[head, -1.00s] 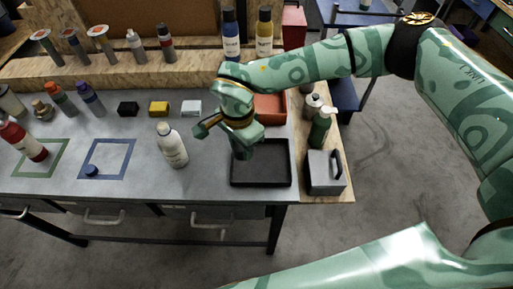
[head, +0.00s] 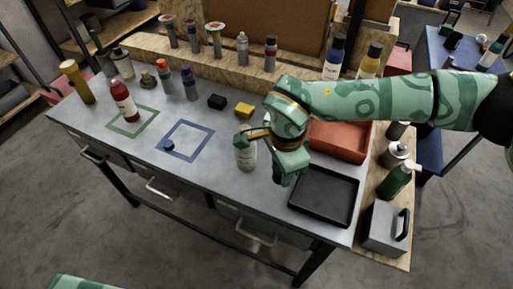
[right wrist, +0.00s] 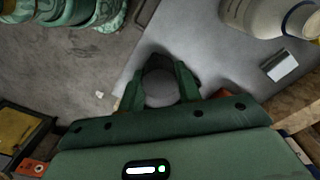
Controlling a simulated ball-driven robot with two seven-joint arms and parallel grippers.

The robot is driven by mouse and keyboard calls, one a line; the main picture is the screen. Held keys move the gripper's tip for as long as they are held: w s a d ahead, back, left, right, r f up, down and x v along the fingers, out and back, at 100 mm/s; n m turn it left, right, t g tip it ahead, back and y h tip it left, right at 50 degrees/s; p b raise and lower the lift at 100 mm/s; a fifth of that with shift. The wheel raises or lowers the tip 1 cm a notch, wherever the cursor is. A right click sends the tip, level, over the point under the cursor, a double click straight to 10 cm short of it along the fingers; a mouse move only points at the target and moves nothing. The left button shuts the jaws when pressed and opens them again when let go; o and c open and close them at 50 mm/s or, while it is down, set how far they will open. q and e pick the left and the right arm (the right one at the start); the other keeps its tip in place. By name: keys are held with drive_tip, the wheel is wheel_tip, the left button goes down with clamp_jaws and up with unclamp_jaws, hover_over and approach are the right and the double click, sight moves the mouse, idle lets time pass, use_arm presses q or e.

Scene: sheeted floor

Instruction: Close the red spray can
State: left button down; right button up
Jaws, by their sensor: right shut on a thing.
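The red spray can (head: 123,103) stands upright at the left of the grey bench, at the green square outline (head: 133,121). Its top is too small to make out well. My right gripper (head: 280,172) is over the bench, between the white bottle (head: 245,156) and the black tray (head: 324,208), well to the right of the red can. In the right wrist view its fingers (right wrist: 159,88) are shut on a round grey piece (right wrist: 160,90), which looks like a cap. My left gripper is out of view.
A blue cap-like piece (head: 168,146) lies at the blue square outline (head: 188,137). Black (head: 216,102) and yellow (head: 243,110) blocks sit behind it. A red-orange bin (head: 340,138) stands behind the tray, a grey handled box (head: 383,228) at right. The bench between the outlines is clear.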

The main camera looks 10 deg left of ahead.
drive_tip(key=s+d+r+n, duration=0.2)
drive_tip(key=d+n, duration=0.4)
drive_tip(key=d, duration=0.4)
drive_tip(key=s+d+r+n, duration=0.3)
drive_tip(key=d+n, duration=0.3)
drive_tip(key=d, duration=0.4)
drive_tip(key=shift+s+d+r, duration=0.25)
drive_tip(key=shift+s+r, duration=0.05)
drive_tip(key=shift+r, duration=0.4)
